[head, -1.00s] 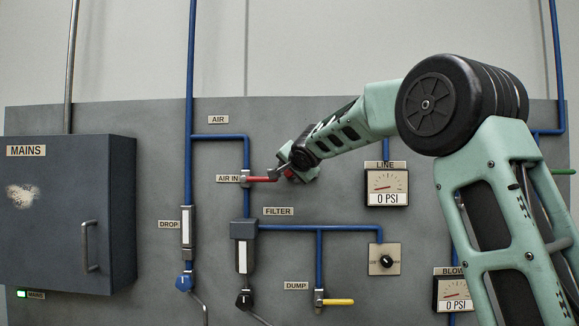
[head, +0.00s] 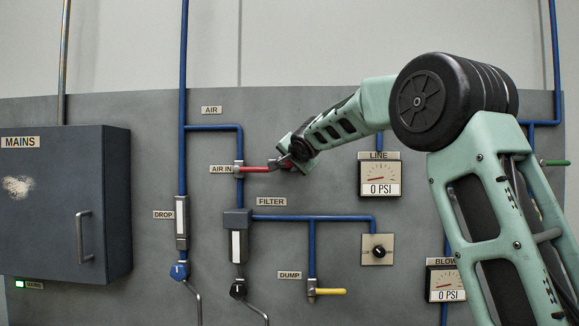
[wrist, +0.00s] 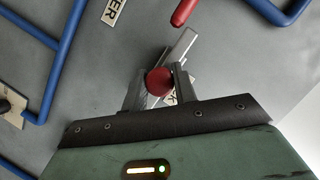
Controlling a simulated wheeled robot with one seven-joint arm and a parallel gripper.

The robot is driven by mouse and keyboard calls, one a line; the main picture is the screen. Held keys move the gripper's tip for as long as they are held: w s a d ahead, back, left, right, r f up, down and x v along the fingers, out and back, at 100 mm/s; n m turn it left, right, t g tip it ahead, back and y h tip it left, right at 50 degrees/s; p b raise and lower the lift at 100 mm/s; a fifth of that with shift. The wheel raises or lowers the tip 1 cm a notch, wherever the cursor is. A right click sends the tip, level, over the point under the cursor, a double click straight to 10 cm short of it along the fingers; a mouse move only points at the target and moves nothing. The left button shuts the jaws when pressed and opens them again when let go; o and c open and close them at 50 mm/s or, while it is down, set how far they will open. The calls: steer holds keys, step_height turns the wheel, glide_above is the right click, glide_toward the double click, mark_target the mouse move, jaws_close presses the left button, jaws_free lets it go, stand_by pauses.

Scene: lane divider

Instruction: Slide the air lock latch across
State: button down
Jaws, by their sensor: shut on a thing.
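A red round knob (wrist: 158,82) shows in the wrist view on a grey metal slide strip (wrist: 180,47); I take it for the air lock latch. My gripper (head: 287,163) is shut on this knob, with a grey finger on each side of it. A label under the fingers is mostly hidden. The red AIR IN lever (head: 257,169) lies level, pointing right from its valve on the blue pipe. Its rounded end (wrist: 184,12) shows just beyond the strip in the wrist view. In the head view my gripper covers the latch.
The LINE gauge (head: 380,179) reads 0 PSI, right of my gripper. The filter (head: 237,240), a yellow DUMP lever (head: 331,292) and a black dial (head: 378,251) are lower on the panel. The dark MAINS box (head: 60,205) juts out at left.

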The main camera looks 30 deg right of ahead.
steer(key=shift+s+d, duration=0.4)
steer(key=shift+d, duration=0.2)
steer(key=shift+s+d, duration=0.4)
steer(key=shift+d, duration=0.2)
steer(key=c, duration=1.1)
jaws_free()
steer(key=shift+s+d, duration=0.1)
steer(key=b+v, duration=0.7)
steer(key=v, duration=1)
steer(key=shift+s, duration=0.2)
